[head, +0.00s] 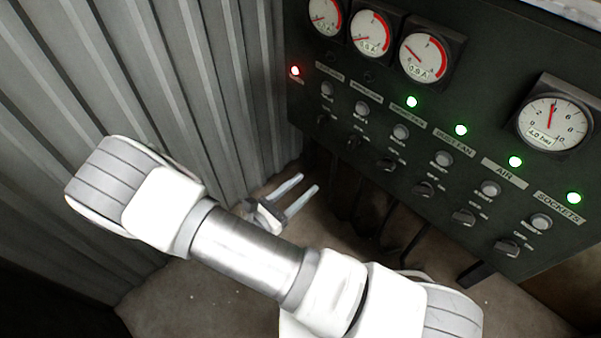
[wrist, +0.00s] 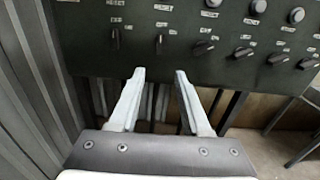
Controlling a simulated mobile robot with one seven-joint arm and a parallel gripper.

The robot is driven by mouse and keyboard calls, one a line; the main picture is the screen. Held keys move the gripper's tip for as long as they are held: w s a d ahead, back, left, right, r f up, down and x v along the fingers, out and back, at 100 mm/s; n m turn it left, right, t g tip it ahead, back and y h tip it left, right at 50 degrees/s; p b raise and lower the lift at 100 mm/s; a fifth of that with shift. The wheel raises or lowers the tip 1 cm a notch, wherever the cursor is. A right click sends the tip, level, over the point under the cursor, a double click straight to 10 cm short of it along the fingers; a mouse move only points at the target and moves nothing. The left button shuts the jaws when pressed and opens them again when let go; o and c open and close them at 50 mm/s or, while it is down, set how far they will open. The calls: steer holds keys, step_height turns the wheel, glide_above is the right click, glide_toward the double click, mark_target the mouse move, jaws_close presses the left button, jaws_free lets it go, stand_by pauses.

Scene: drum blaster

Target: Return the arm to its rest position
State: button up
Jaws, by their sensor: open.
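My gripper (head: 302,199) shows in the head view just beyond my white and silver arm, below the lower left of the dark control panel (head: 385,118). Its two pale fingers are apart with nothing between them. In the wrist view my gripper (wrist: 158,88) is also open and empty, its fingers pointing toward the lower edge of the panel (wrist: 150,62). No contact with the panel is clear. My arm stretches across the lower left and middle of the head view and hides part of the floor.
A corrugated metal wall (head: 215,70) stands close on the left. The panel carries gauges (head: 371,33), a red lamp (head: 295,71), several green lamps (head: 461,130), buttons and rotary switches (head: 424,189). Dark legs (head: 412,247) stand beneath it. Bare floor (head: 185,295) shows at lower left.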

steer(key=s+d+r+m+g+y+p, duration=0.1)
steer(key=s+d+r+m+g+y, duration=0.1)
steer(key=d+r+m+g, duration=0.5)
steer(key=s+d+r+m+g+y, duration=0.1)
steer(key=s+d+r+m+g, duration=0.25)
steer(key=r+m+g, duration=0.35)
steer(key=s+d+r+m+t+y+p, duration=0.1)
steer(key=s+r+m+t+y, duration=0.2)
steer(key=r, duration=0.6)
steer(key=s+d+r+m+t+y, duration=0.1)
steer(key=s+r+m+t+y, duration=0.2)
steer(key=r+m+y, duration=0.3)
steer(key=shift+s+d+r+m+t+y+p, duration=0.3)
steer(key=shift+s+r+m+t+y+p, duration=0.1)
steer(key=shift+r+m, duration=1.5)
steer(key=shift+w+f, duration=0.1)
steer(key=shift+f, duration=0.2)
